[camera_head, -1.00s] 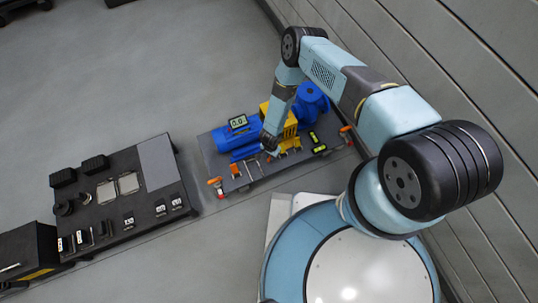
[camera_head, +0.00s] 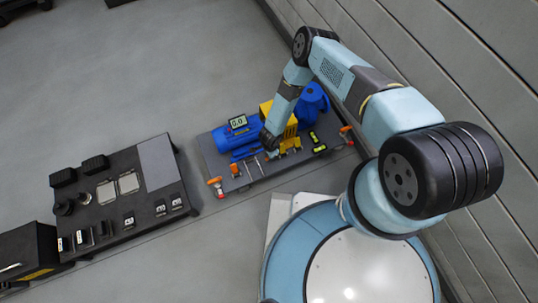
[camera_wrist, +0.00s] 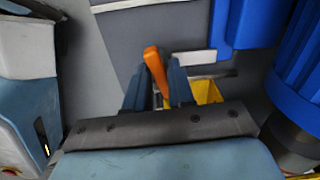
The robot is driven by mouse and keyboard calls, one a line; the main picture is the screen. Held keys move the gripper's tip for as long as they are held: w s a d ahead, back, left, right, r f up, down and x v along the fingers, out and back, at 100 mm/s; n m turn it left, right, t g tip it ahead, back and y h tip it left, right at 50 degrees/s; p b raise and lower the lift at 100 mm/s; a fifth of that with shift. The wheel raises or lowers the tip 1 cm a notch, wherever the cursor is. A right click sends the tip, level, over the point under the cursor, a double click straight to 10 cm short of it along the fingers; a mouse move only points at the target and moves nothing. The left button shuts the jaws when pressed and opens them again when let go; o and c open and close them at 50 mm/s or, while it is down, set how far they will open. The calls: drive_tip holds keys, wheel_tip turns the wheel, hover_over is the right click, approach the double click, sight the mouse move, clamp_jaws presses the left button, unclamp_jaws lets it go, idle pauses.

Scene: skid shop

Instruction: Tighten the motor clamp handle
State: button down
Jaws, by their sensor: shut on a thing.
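In the wrist view an orange clamp handle (camera_wrist: 155,65) stands between the two fingers of my gripper (camera_wrist: 157,84). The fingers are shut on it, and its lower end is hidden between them. In the head view my gripper (camera_head: 271,147) is low over the skid (camera_head: 207,150), at the front of the blue motor (camera_head: 230,138) and beside the yellow guard (camera_head: 290,131). The held handle is hidden or too small to make out there.
A blue pump (camera_head: 313,100) stands right of the yellow guard. Orange-handled parts sit at the skid's left corner (camera_head: 215,182) and right end (camera_head: 346,130). A small display (camera_head: 238,122) sits on the motor. A dark tool bench (camera_head: 120,220) stands left.

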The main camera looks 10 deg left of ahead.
drive_tip(key=shift+s+d+f, duration=0.1)
drive_tip(key=shift+s+d, duration=0.05)
drive_tip(key=shift+s, duration=0.15)
drive_tip(key=shift+m, duration=1.5)
drive_tip(key=c, duration=1.1)
unclamp_jaws()
drive_tip(key=shift+o, duration=0.8)
drive_tip(key=shift+w, duration=0.2)
drive_tip(key=shift+c, duration=0.3)
drive_tip(key=shift+w, duration=0.1)
drive_tip(key=shift+c, duration=0.3)
drive_tip(key=shift+o, duration=0.7)
